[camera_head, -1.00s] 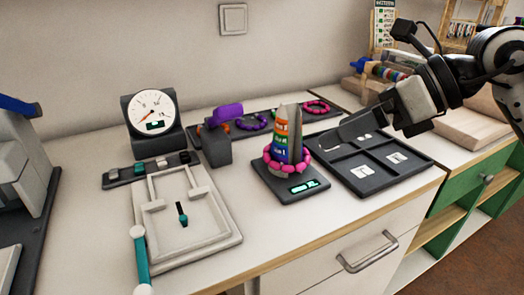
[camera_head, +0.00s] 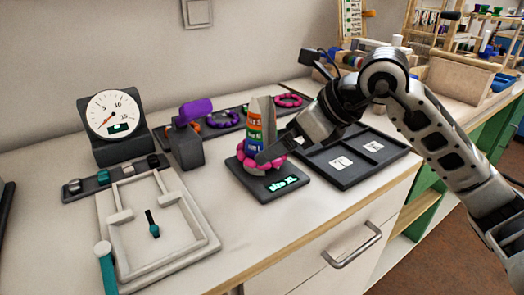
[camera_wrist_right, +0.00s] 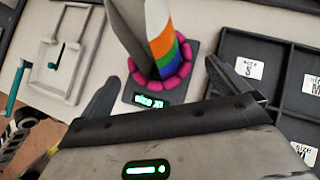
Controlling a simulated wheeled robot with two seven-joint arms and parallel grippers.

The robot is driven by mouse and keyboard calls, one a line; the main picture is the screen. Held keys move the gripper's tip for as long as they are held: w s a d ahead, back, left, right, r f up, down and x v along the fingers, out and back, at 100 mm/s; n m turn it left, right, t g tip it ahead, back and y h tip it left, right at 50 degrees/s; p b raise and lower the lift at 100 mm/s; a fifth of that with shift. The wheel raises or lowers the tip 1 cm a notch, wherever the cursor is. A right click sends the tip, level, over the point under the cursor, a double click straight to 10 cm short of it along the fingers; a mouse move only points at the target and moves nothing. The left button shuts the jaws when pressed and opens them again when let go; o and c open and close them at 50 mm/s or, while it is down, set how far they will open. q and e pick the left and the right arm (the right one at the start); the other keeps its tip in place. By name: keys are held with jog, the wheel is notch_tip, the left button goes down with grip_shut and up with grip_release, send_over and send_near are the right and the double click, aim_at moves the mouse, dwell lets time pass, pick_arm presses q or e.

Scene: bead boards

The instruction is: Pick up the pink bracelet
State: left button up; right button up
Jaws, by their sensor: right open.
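A pink beaded bracelet (camera_head: 247,163) sits around the foot of an upright sizing cone (camera_head: 262,122) with rainbow bands. It also shows in the right wrist view (camera_wrist_right: 172,84), around the cone's base. The cone stands on a dark base (camera_head: 290,187) whose green display reads "size XL". My left gripper is not in view.
A dark tray (camera_head: 343,183) with size cards lies right of the cone. A white frame press (camera_head: 208,245), a round dial gauge (camera_head: 113,114) and a purple-topped device (camera_head: 187,150) stand to the left. Behind, a dark holder has more bracelets, including another pink one (camera_head: 288,100).

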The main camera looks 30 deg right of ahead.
aim_at(271, 143)
jog(key=x, duration=0.4)
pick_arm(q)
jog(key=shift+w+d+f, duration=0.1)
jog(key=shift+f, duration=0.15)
pick_arm(e)
jog(key=shift+r, duration=0.1)
jog(key=c, duration=0.8)
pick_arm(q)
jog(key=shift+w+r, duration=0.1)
pick_arm(e)
jog(key=shift+r, duration=0.35)
pick_arm(q)
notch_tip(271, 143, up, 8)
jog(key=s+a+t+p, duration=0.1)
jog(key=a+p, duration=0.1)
jog(key=p, duration=0.2)
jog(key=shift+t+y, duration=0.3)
pick_arm(e)
notch_tip(271, 143, up, 17)
jog(key=shift+s+r, duration=0.1)
